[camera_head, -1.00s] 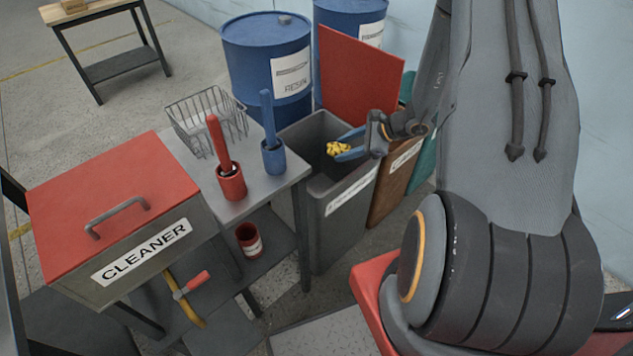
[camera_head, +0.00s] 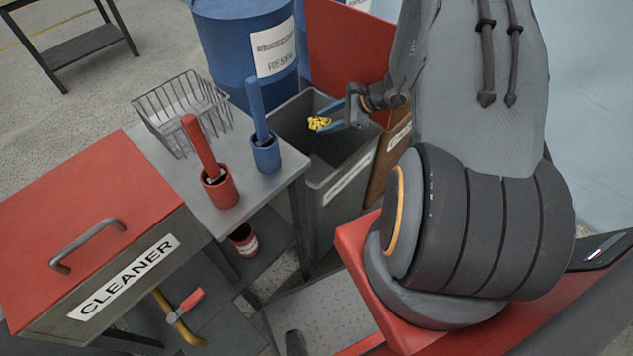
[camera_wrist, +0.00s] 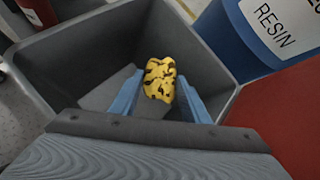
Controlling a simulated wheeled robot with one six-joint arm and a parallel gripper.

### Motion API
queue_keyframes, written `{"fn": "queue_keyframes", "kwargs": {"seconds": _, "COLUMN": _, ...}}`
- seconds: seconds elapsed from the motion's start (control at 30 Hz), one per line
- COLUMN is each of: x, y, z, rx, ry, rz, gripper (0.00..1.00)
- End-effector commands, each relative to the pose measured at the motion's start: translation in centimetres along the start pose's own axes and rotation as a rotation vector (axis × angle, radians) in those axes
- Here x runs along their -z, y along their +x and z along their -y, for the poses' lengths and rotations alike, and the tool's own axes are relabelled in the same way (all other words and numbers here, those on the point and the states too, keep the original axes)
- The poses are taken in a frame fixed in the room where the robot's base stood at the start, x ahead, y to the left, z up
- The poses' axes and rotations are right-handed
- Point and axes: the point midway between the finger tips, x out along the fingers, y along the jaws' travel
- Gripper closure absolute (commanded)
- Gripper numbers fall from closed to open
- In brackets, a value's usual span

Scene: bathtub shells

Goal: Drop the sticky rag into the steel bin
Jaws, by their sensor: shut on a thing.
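The sticky rag (camera_head: 319,123) is a crumpled yellow lump with dark stains. It also shows in the wrist view (camera_wrist: 159,79). My gripper (camera_head: 338,117) has blue fingers and is shut on the rag. In the wrist view the fingers (camera_wrist: 160,97) sit on either side of it. The steel bin (camera_head: 322,197) is a grey, open-topped, square bin with a white label on its front. In the wrist view the bin's walls (camera_wrist: 70,60) surround the rag in the picture. The rag is over the bin's opening; its exact height against the rim is hard to tell.
A metal table (camera_head: 245,190) left of the bin holds a wire basket (camera_head: 180,110), a red pot (camera_head: 220,188) and a blue pot (camera_head: 265,153) with handles. A red-lidded CLEANER box (camera_head: 90,215) is at left. A blue RESIN drum (camera_head: 245,50) and red panel (camera_head: 345,45) stand behind.

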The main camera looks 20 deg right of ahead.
Motion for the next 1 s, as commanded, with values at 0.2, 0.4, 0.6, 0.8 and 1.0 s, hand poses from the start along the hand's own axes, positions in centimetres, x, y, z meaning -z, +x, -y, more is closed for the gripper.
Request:
{"fn": "queue_keyframes", "kwargs": {"seconds": 0.2, "x": 1.01, "y": 1.00, "z": -0.32, "rx": 0.001, "ry": 0.000, "rz": 0.000, "gripper": 0.81}}
{"fn": "queue_keyframes", "kwargs": {"seconds": 0.4, "x": 0.98, "y": 0.96, "z": -0.32, "rx": 0.001, "ry": -0.001, "rz": 0.000, "gripper": 0.81}}
{"fn": "queue_keyframes", "kwargs": {"seconds": 0.6, "x": 0.98, "y": 0.96, "z": -0.33, "rx": 0.000, "ry": -0.001, "rz": 0.000, "gripper": 0.36}}
{"fn": "queue_keyframes", "kwargs": {"seconds": 0.8, "x": 0.98, "y": 0.97, "z": -0.34, "rx": 0.000, "ry": -0.001, "rz": 0.000, "gripper": 0.36}}
{"fn": "queue_keyframes", "kwargs": {"seconds": 1.0, "x": 0.36, "y": 0.35, "z": -0.01, "rx": 0.002, "ry": -0.003, "rz": 0.000, "gripper": 0.36}}
